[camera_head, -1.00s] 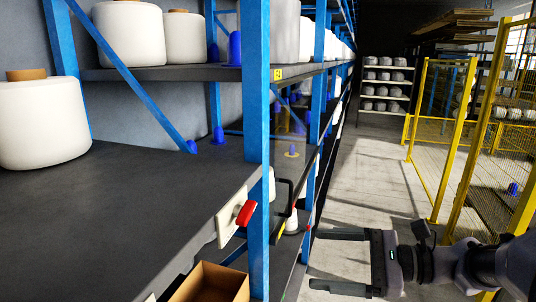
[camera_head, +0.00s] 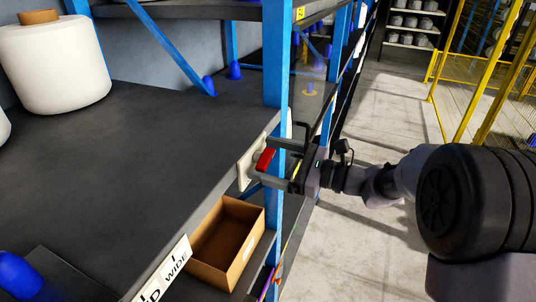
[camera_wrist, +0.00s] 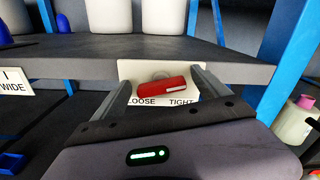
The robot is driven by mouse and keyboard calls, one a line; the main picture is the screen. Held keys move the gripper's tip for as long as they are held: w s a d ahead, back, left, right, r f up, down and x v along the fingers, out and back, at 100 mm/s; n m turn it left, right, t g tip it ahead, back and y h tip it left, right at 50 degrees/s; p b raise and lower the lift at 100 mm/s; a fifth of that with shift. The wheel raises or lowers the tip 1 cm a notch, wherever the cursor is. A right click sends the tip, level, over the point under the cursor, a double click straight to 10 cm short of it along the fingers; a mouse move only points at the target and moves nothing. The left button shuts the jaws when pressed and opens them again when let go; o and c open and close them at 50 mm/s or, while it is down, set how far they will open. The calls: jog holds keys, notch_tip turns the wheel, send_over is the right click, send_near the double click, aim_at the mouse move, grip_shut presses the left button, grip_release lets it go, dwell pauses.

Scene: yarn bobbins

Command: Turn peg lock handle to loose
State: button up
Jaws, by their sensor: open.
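The red lock handle (camera_head: 265,159) sits on a cream plate (camera_head: 245,168) at the shelf's front edge, beside the blue upright. In the wrist view the handle (camera_wrist: 161,88) lies nearly level, its white-marked end to the right. The plate (camera_wrist: 140,71) reads LOOSE at left and TIGHT at right, partly covered by my gripper. My gripper (camera_head: 259,160) is open, with one finger on either side of the handle. In the wrist view the fingers flank it left and right, with gaps showing. I cannot tell whether either finger touches it.
The blue upright (camera_head: 275,60) stands close to my fingers. An open cardboard box (camera_head: 226,246) is below the shelf edge. A white bobbin (camera_head: 55,65) stands on the dark shelf (camera_head: 140,150). The aisle floor (camera_head: 375,110) is clear, with yellow fencing (camera_head: 475,75) at right.

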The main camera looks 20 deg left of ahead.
jog(key=shift+a, duration=0.2)
jog(key=shift+d, duration=0.1)
jog(key=shift+c, duration=0.6)
jog(key=c, duration=1.3)
jog(key=shift+o, duration=0.2)
jog(key=shift+f+b, duration=0.1)
jog(key=shift+b, duration=0.2)
